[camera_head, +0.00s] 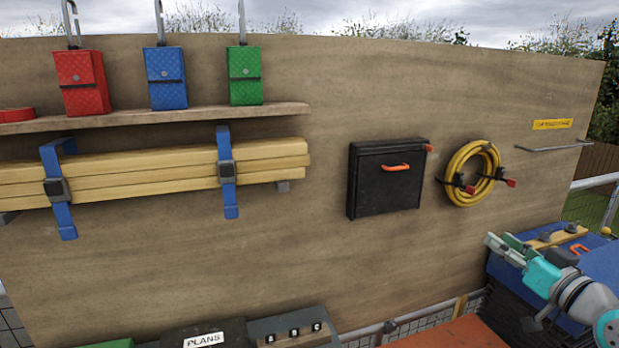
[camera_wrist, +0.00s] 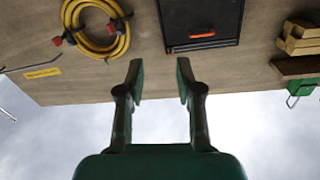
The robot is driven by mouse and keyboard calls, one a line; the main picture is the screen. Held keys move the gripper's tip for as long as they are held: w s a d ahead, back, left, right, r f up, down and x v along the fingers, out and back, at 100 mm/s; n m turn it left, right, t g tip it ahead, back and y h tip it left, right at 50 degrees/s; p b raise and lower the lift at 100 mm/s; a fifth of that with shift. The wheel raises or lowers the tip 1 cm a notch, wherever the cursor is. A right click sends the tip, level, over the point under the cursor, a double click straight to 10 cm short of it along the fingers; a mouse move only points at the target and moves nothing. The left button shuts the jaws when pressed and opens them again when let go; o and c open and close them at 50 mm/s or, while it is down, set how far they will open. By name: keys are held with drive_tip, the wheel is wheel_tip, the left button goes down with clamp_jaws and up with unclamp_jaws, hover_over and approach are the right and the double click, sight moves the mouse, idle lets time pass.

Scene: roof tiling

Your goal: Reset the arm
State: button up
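My gripper (camera_wrist: 160,82) is open and empty in the wrist view, its two fingers apart with only board and sky between and beyond them. In the head view my gripper (camera_head: 505,247) is at the lower right, in front of the board and above a blue-topped surface. The wrist view appears upside down, with sky at the bottom. Nothing touches the fingertips in the wrist view.
A wooden board (camera_head: 330,110) carries a black box (camera_head: 385,190), a coiled yellow hose (camera_head: 452,165), a bar (camera_head: 555,148) and strapped planks (camera_head: 130,172). Red (camera_head: 82,85), blue (camera_head: 165,78) and green (camera_head: 245,75) padlock-like boxes stand on a shelf. A blue surface (camera_head: 598,258) lies lower right.

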drive_tip(key=s+a+f+m+h, duration=0.15)
drive_tip(key=s+a+f, duration=0.3)
drive_tip(key=f, duration=0.55)
drive_tip(key=s+a+f+m+g+h, duration=0.1)
drive_tip(key=s+a+f+m, duration=0.15)
drive_tip(key=s+f, duration=0.55)
drive_tip(key=s+a+f+m+h, duration=0.1)
drive_tip(key=s+a+f+h, duration=0.2)
drive_tip(key=f, duration=0.8)
drive_tip(key=s+a+n, duration=0.1)
drive_tip(key=s+a, duration=0.2)
drive_tip(key=s, duration=0.8)
drive_tip(key=s+a+f+n+g+y, duration=0.1)
drive_tip(key=s+a+n, duration=0.1)
drive_tip(key=s, duration=0.9)
drive_tip(key=s+a+f+n, duration=0.1)
drive_tip(key=s+a, duration=0.2)
drive_tip(key=s, duration=0.8)
drive_tip(key=shift+s+a+f+g+y, duration=0.25)
drive_tip(key=shift+s+a+g+y, duration=0.05)
drive_tip(key=shift+a+g+y, duration=0.1)
